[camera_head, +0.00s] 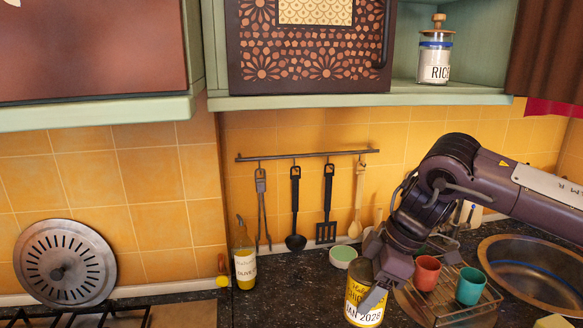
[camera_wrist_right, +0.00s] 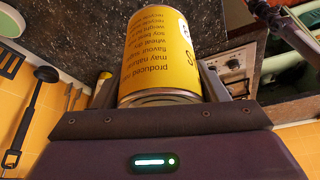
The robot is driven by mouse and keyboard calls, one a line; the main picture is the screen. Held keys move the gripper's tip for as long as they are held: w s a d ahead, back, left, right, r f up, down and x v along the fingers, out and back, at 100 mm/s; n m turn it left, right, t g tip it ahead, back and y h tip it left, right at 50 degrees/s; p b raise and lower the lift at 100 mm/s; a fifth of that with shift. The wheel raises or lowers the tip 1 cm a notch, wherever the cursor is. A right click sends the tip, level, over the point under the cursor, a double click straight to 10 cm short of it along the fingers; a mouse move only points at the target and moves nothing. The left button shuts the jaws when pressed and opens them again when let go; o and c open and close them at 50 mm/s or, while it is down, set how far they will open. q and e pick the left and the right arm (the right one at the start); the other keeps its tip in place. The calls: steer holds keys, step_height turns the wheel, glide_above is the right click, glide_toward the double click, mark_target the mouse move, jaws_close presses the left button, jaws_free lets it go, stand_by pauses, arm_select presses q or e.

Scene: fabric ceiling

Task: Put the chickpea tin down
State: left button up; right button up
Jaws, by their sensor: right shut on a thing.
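The chickpea tin (camera_head: 354,291) is a yellow can with a white band reading "JAN 2028". It is at the lower middle of the head view, over the dark speckled counter (camera_head: 285,285). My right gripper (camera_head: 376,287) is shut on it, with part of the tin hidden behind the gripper. In the right wrist view the tin (camera_wrist_right: 160,55) sits between the two fingers, its printed label showing. I cannot tell whether its base touches the counter. My left gripper is not in view.
An olive oil bottle (camera_head: 244,258) stands left of the tin. A red cup (camera_head: 427,272) and a teal cup (camera_head: 469,286) stand on a wire rack at right, near the sink (camera_head: 540,272). Counter between bottle and tin is clear.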

steer(key=m, duration=0.1)
steer(key=d+m+t, duration=0.1)
steer(key=m, duration=0.1)
steer(key=m+t+h, duration=0.1)
steer(key=m, duration=0.1)
steer(key=shift+d+r, duration=0.25)
steer(key=shift+d, duration=0.15)
steer(key=m, duration=0.1)
steer(key=d+m+t, duration=0.1)
steer(key=m, duration=0.1)
steer(key=shift+r+h, duration=0.15)
steer(key=shift+h, duration=0.25)
steer(key=m+h, duration=0.1)
steer(key=m, duration=0.1)
steer(key=d+r+m+h, duration=0.1)
steer(key=m, duration=0.2)
steer(key=d+m, duration=0.1)
steer(key=m, duration=0.1)
steer(key=shift+d+r+m+t+h, duration=0.15)
steer(key=shift+m+t+h, duration=0.25)
